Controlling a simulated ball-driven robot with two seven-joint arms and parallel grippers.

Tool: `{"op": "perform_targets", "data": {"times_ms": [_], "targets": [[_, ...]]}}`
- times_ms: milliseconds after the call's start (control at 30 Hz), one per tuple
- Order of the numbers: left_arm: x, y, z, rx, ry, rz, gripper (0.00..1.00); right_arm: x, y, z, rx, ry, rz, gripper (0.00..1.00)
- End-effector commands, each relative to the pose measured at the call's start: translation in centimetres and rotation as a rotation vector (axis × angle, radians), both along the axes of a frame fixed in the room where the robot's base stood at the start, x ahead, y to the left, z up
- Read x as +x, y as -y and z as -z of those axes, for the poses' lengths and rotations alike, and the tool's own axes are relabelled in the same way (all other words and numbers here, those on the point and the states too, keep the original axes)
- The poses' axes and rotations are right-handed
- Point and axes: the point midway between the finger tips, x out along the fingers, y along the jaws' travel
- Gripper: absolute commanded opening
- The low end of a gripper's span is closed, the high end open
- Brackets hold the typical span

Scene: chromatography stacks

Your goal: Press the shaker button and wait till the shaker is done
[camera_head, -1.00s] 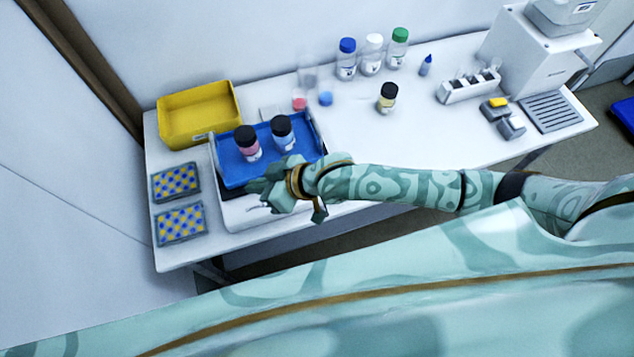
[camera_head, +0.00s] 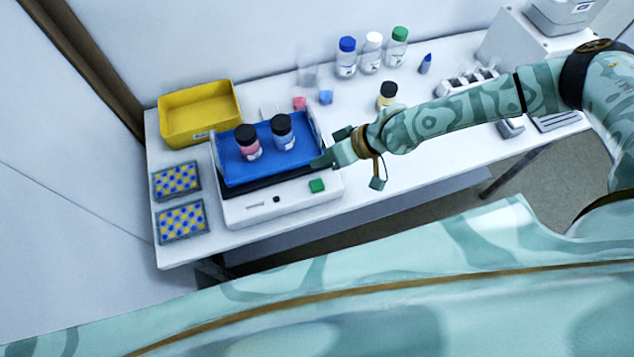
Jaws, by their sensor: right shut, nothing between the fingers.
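The shaker (camera_head: 290,203) is a white box with a blue tray (camera_head: 230,178) on top, on the left part of the table. Two black-capped bottles, one pink (camera_head: 247,143) and one light blue (camera_head: 283,132), stand upright in the tray. The green shaker button (camera_head: 317,186) is in plain view on the right of the front panel, beside a small black knob (camera_head: 276,199). My right gripper (camera_head: 322,162) is shut and empty, just above and behind the button at the tray's right edge, apart from the button. My left gripper is not in view.
Capped bottles (camera_head: 371,55) stand at the back. A black-capped vial (camera_head: 387,95) stands behind my right arm. The table front right of the shaker is clear.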

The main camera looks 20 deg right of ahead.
Motion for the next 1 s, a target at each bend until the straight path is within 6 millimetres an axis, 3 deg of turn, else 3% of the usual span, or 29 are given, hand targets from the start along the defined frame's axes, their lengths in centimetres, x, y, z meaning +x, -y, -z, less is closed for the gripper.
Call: {"op": "perform_targets", "data": {"times_ms": [600, 1000], "targets": [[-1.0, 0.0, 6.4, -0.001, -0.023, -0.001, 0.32, 0.0, 0.0, 7.7, -0.001, -0.002, 0.000, 0.00], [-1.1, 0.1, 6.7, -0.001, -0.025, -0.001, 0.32, 0.0, 0.0, 8.5, 0.000, 0.001, -0.001, 0.00]]}}
